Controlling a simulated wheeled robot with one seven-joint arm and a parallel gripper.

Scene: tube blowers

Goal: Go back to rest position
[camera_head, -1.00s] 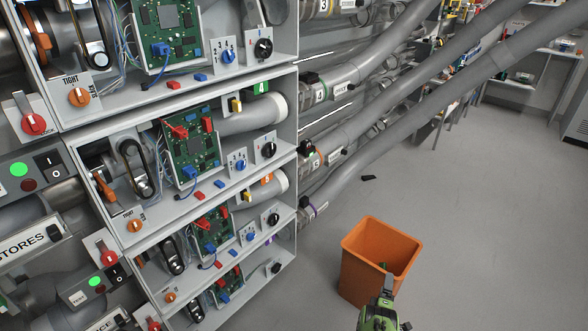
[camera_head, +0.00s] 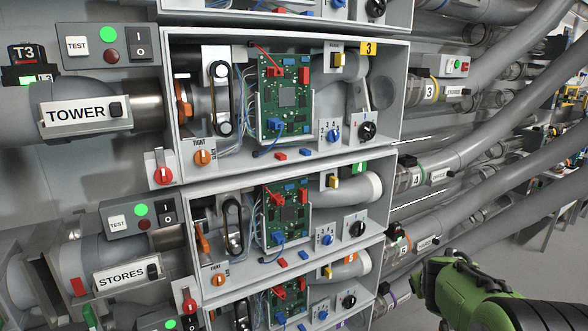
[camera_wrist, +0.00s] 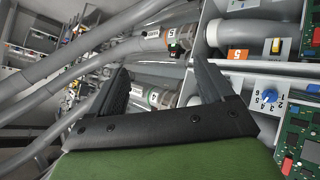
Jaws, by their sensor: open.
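In the wrist view my gripper (camera_wrist: 155,95) is open, with its two black fingers apart and nothing between them. Grey tubes and a numbered tube fitting show beyond the fingers. In the head view the green and black end of my arm shows at the lower right, in front of the grey tubes. The fingertips cannot be made out there.
Stacked open blower boxes hold green circuit boards (camera_head: 285,98), knobs and belts. Grey tubes (camera_head: 500,130) run along the right. Some bare floor (camera_head: 505,237) shows at lower right.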

